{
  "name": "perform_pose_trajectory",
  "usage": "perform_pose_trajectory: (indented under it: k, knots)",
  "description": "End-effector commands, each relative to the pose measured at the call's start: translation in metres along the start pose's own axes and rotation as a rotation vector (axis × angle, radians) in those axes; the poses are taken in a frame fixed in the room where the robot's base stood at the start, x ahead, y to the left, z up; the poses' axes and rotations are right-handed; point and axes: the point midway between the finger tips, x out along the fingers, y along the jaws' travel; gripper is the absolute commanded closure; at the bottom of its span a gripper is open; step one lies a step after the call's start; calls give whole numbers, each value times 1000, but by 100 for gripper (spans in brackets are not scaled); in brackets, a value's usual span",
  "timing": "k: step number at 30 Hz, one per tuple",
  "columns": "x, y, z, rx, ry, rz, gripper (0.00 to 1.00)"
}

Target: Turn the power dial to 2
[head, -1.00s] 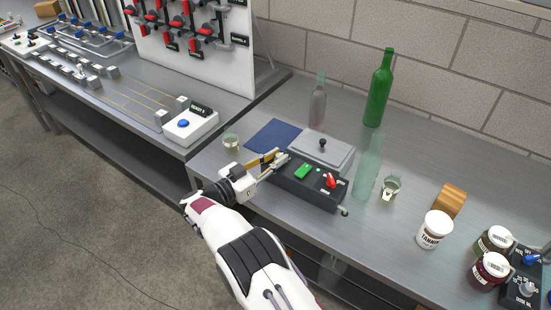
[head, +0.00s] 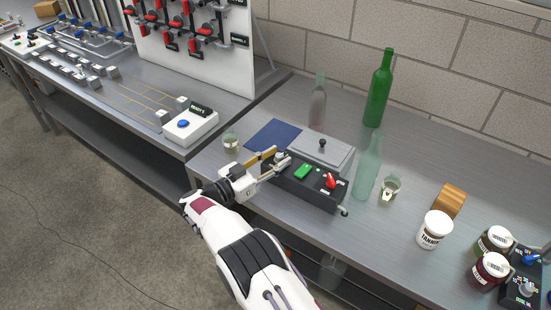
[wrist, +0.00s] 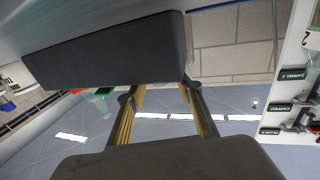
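A black control box (head: 300,188) with a grey lidded top (head: 322,152) sits near the bench's front edge in the head view. On its face are a green switch (head: 303,172) and a red knob (head: 330,181). A small pale knob (head: 281,157) shows at the box's left end, partly hidden by my gripper. I cannot read any dial marks or tell the dial's setting. My gripper (head: 271,164) is at this left end, its fingers apart, close by the pale knob. In the wrist view the fingers are spread with nothing seen held between them.
A pale bottle (head: 368,168) and a small glass (head: 389,189) stand right of the box. Another glass (head: 230,142) stands left of my gripper. A blue cloth (head: 270,135) lies behind. A green bottle (head: 378,90) and a labelled jar (head: 435,229) stand farther right.

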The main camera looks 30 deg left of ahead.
Motion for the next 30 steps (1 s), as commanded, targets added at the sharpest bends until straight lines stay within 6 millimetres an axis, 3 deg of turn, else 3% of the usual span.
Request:
perform_pose_trajectory:
  k: [11,30]
  knots:
    - [-18,-1,0,0,-1,-3,65]
    - [-106,0,0,0,0,-1,65]
